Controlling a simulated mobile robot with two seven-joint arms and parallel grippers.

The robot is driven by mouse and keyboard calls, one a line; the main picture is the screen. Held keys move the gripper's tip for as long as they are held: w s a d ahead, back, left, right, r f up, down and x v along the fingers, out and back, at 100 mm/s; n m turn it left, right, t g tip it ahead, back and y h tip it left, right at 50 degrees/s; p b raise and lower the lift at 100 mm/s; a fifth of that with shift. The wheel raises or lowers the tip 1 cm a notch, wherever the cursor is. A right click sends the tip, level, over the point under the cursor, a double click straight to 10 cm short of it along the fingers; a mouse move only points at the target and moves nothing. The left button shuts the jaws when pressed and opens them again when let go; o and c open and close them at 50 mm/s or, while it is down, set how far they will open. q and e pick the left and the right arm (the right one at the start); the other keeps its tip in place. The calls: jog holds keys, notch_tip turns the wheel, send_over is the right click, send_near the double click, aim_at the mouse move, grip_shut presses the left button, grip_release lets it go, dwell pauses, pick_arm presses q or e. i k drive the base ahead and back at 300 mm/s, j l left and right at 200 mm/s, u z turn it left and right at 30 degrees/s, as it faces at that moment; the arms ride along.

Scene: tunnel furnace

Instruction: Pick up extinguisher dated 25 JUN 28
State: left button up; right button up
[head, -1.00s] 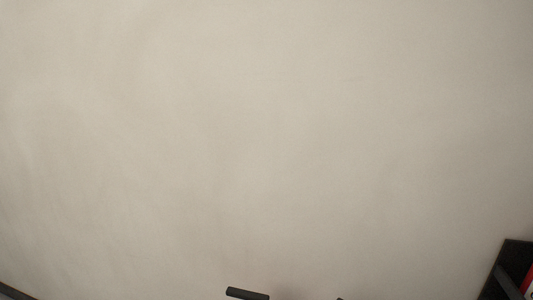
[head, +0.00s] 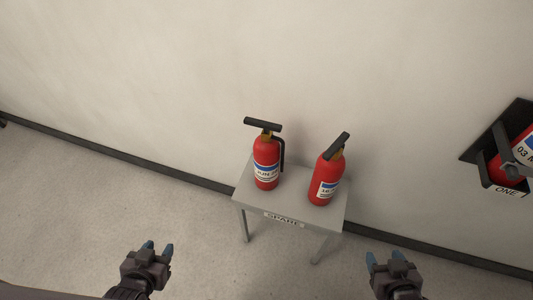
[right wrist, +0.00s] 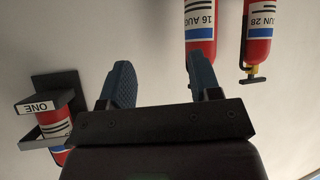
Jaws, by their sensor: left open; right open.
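Two red extinguishers stand on a small grey table labelled SPARE (head: 243,197). The left extinguisher (head: 266,153) has a label that is hard to read in the head view; in the right wrist view the matching extinguisher (right wrist: 259,48) shows upside-down "JUN 28", its day cut off. The right extinguisher (head: 328,172) reads "16 AUG" in the right wrist view (right wrist: 200,45). My left gripper (head: 158,247) is open and empty, in front of the table to its left. My right gripper (head: 383,258) is open and empty, in front to the right; its fingers also show in the right wrist view (right wrist: 162,82).
A third extinguisher (head: 509,154) sits in a black wall bracket labelled ONE (head: 484,150) at the right edge. Its date is partly cut off, starting "03". The wall stands close behind the table. Clear floor (head: 100,205) lies to the left.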

aim_at(266, 148)
jog(key=i+j+z, duration=0.15)
jog(key=j+z, duration=0.2)
jog(key=j, duration=1.2)
jog(key=j+z, duration=0.35)
jog(key=j, duration=1.2)
